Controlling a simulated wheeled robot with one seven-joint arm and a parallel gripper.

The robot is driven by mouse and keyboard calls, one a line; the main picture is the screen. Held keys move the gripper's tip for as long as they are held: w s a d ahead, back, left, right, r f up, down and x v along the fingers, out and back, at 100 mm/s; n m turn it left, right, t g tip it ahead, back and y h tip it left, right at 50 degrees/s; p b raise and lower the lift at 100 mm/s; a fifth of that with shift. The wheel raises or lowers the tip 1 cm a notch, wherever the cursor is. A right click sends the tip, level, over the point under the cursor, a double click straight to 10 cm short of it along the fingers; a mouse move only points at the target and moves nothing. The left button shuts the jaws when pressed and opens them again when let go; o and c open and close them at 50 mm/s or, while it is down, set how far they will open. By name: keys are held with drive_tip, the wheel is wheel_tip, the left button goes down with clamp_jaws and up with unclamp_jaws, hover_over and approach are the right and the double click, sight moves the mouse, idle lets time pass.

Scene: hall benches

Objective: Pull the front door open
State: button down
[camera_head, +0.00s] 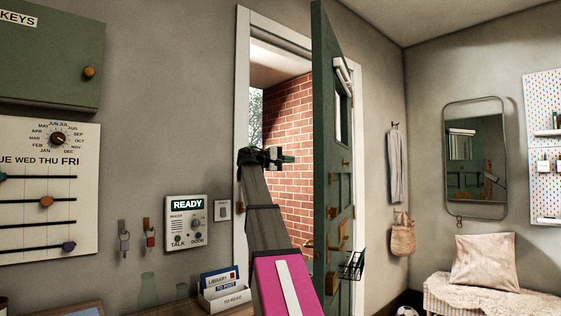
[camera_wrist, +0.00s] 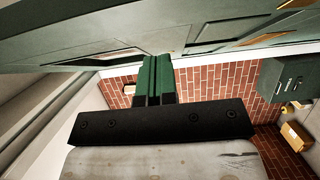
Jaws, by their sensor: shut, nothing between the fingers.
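The front door (camera_head: 321,120) is green and stands well open into the room, its free edge toward me and its hinge side at the right of the white frame (camera_head: 243,70). Brass fittings (camera_head: 338,228) show on its inner face. My gripper (camera_head: 291,159) is in front of the doorway, left of the door's free edge. Its green fingers are shut and empty; they show in the wrist view (camera_wrist: 157,80) with the green door (camera_wrist: 220,25) close above them. Whether they touch the door I cannot tell.
A red brick wall (camera_head: 288,120) shows through the opening. A wall intercom (camera_head: 186,222) and letter rack (camera_head: 222,290) are left of the doorway. A bench with a cushion (camera_head: 485,262) stands at the right. A wire basket (camera_head: 352,265) hangs by the door. A parcel (camera_wrist: 295,136) shows outside.

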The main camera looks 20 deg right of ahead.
drive_tip(key=s+d, duration=0.2)
drive_tip(key=d, duration=0.4)
drive_tip(key=shift+s, duration=0.4)
drive_tip(key=shift+d, duration=0.1)
